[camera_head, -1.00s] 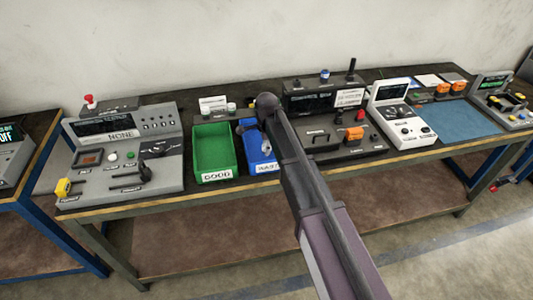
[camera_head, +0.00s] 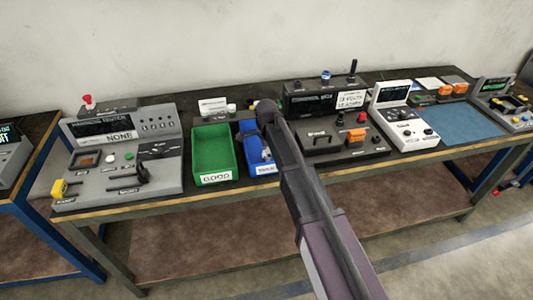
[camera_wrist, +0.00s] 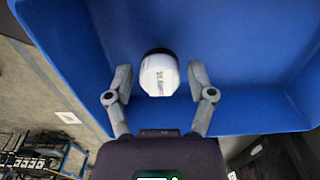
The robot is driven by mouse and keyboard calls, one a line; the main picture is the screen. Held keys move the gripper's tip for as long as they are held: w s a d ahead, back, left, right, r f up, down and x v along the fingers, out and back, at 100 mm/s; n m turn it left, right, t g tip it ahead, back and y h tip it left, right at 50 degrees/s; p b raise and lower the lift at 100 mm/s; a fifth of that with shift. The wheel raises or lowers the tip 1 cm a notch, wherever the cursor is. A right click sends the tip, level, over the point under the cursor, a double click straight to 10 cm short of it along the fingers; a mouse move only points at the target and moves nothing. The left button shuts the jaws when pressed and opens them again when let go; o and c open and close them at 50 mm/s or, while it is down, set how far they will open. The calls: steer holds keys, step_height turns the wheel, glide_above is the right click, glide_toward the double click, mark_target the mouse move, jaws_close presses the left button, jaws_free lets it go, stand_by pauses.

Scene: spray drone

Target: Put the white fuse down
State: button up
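The white fuse (camera_wrist: 159,75) shows in the wrist view inside the blue bin (camera_wrist: 255,40). It has a dark end and small print on its side. My gripper (camera_wrist: 160,82) is open around it, one finger on each side, with a narrow gap between each finger and the fuse. Whether the fuse rests on the bin floor is hard to tell. In the head view the blue bin (camera_head: 265,170) stands on the bench, partly hidden by my arm. My gripper is mostly hidden there.
A green bin (camera_head: 213,150) stands directly left of the blue one. A grey tester console (camera_head: 120,155) is further left. A dark control box (camera_head: 340,135) and a white device (camera_head: 402,118) stand to the right. A blue mat (camera_head: 460,122) lies clear at the right.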

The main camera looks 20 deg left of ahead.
steer(key=shift+r, duration=0.15)
stand_by(0.3)
step_height(320, 180, up, 12)
steer(key=p, duration=1.2)
stand_by(0.9)
steer(key=s+d+n, duration=0.4)
steer(key=d, duration=1)
steer(key=s+d+n, duration=0.3)
steer(key=s+d, duration=0.2)
steer(key=d, duration=0.9)
steer(key=s+d+n, duration=0.4)
steer(key=s+d, duration=0.1)
steer(key=d, duration=0.9)
steer(key=shift+s+n, duration=0.2)
steer(key=shift+n, duration=0.1)
steer(key=shift+a, duration=0.1)
